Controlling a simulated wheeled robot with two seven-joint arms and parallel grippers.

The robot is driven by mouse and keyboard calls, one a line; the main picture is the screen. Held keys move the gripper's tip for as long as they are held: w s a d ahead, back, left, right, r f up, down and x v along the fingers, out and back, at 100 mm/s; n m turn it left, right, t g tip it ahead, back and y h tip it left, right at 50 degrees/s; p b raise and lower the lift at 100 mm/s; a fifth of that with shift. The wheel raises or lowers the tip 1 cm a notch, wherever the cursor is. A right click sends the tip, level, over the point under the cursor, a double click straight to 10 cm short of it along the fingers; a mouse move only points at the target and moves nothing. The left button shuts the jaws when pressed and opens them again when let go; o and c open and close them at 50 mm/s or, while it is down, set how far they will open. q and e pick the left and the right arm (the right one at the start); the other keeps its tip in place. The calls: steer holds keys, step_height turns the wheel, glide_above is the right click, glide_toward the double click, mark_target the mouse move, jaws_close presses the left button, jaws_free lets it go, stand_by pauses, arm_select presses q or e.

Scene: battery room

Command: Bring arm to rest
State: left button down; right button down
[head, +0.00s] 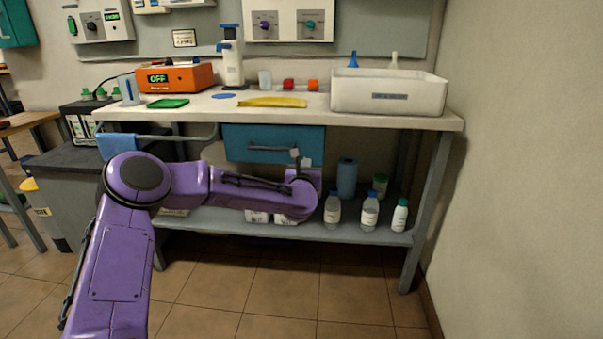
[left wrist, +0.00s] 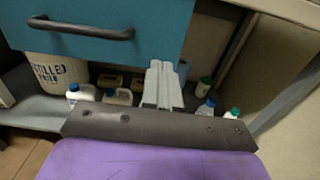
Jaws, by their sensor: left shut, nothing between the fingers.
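My purple left arm comes in from the left in the head view and reaches across the front of the bench. Its gripper (head: 302,158) is in front of the teal drawer (head: 245,142), near the drawer's right end. The left wrist view shows the gripper fingers (left wrist: 163,82) shut together and empty, just by the right edge of the drawer front (left wrist: 150,40). The drawer looks closed in the head view. I cannot tell whether the fingers touch it. My right gripper is not in view.
The workbench (head: 330,117) carries a white bin (head: 388,95), an orange device (head: 175,78) reading OFF and small items. Several bottles (head: 370,212) stand on the lower shelf (head: 300,232). A wall (head: 510,150) closes off the right. Tiled floor (head: 275,290) in front is clear.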

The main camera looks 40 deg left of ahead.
arm_select(q)
steer(key=v, duration=0.3)
steer(key=shift+s, duration=0.25)
